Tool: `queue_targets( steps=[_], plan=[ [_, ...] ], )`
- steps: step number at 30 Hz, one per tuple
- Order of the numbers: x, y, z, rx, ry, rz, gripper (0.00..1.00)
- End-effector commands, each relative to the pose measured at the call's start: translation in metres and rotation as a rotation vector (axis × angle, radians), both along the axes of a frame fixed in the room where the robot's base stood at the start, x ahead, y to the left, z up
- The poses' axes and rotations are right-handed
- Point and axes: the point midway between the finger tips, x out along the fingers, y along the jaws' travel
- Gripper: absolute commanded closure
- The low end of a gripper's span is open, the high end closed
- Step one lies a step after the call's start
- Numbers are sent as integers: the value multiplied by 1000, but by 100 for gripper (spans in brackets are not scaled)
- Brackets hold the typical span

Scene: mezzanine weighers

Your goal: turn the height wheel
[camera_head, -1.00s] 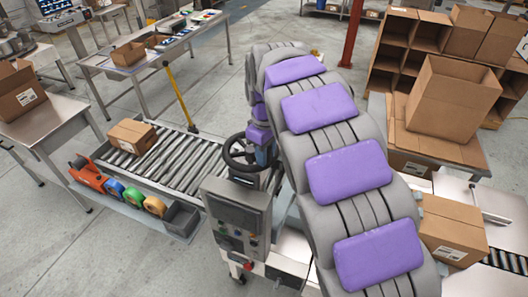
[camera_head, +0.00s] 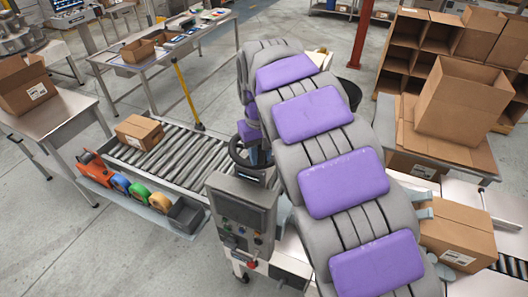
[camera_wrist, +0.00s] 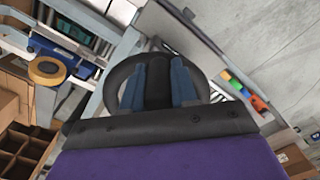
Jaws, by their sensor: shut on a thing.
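The height wheel (camera_head: 234,152) is a black ring with spokes above a grey control box with a screen and buttons (camera_head: 241,218). My purple-padded arm hides its right part in the head view. In the wrist view the wheel (camera_wrist: 113,77) shows as a dark ring across the middle. My gripper (camera_wrist: 158,68) has its two blue fingers over the wheel, one each side of its dark middle part, and is shut on it. The exact contact is hidden by the fingers and the dark wrist edge.
A roller conveyor (camera_head: 190,158) lies left of the wheel with a carton (camera_head: 139,132) on it. A tray of coloured tape rolls (camera_head: 159,202) runs along its near side. A yellow post (camera_head: 184,96) stands behind. Another carton (camera_head: 460,233) sits right of my arm.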

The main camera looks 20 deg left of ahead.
Motion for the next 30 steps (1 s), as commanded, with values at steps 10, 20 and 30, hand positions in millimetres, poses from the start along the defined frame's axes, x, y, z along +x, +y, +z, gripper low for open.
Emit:
queue_targets(
  steps=[10,20,30],
  plan=[
    [-4,10,3,4,-3,-124,100],
    [-4,11,3,4,-5,-139,100],
    [-4,11,2,2,-2,-139,54]
  ],
)
